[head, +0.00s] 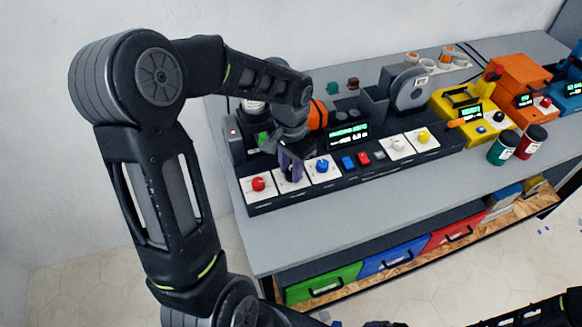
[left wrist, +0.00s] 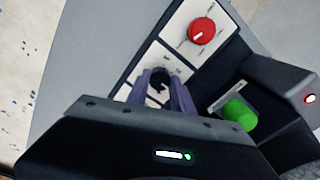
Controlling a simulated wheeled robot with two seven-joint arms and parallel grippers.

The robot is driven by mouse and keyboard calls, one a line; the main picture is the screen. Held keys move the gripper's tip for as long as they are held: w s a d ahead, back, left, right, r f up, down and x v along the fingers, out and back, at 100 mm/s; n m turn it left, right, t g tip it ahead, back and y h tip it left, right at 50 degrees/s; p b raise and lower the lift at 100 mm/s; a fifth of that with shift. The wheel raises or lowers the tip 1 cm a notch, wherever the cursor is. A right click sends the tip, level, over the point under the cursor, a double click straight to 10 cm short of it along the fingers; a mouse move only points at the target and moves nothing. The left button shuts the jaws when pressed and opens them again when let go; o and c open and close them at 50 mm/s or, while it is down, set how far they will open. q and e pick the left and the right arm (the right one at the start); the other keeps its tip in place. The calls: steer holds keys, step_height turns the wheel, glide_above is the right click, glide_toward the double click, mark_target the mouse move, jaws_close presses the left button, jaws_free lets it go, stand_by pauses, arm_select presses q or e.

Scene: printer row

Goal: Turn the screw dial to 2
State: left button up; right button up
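My left gripper (head: 291,163) reaches down onto the dark control panel (head: 262,206), over a white dial plate (head: 288,188) between the red dial (head: 258,184) and the blue dial (head: 322,166). In the left wrist view its two purple fingers (left wrist: 160,86) stand on either side of a black dial (left wrist: 159,76) and appear shut on it. The dial's pointer and the label are too small or covered to read. The red dial also shows in the left wrist view (left wrist: 201,32). My right gripper cannot be made out clearly at the bottom edge of the head view.
A green button (left wrist: 240,120) lies close beside the left gripper. The panel's lit display (head: 349,133), blue and red buttons, and white (head: 398,144) and yellow dials are to the right. Yellow and orange machines (head: 524,82) stand farther right. The grey table front is clear.

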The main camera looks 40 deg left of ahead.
arm_select(q)
jaws_close()
steer(key=shift+n, duration=0.3)
steer(key=shift+f+n+b, duration=0.1)
steer(key=shift+n+b, duration=0.65)
steer(key=shift+n, duration=0.05)
steer(key=shift+n+b, duration=0.7)
steer(key=shift+n, duration=0.5)
steer(key=n+b, duration=0.1)
steer(key=n, duration=0.2)
steer(key=shift+n+b, duration=0.6)
steer(key=shift+n, duration=1.1)
steer(key=o, duration=0.6)
jaws_free()
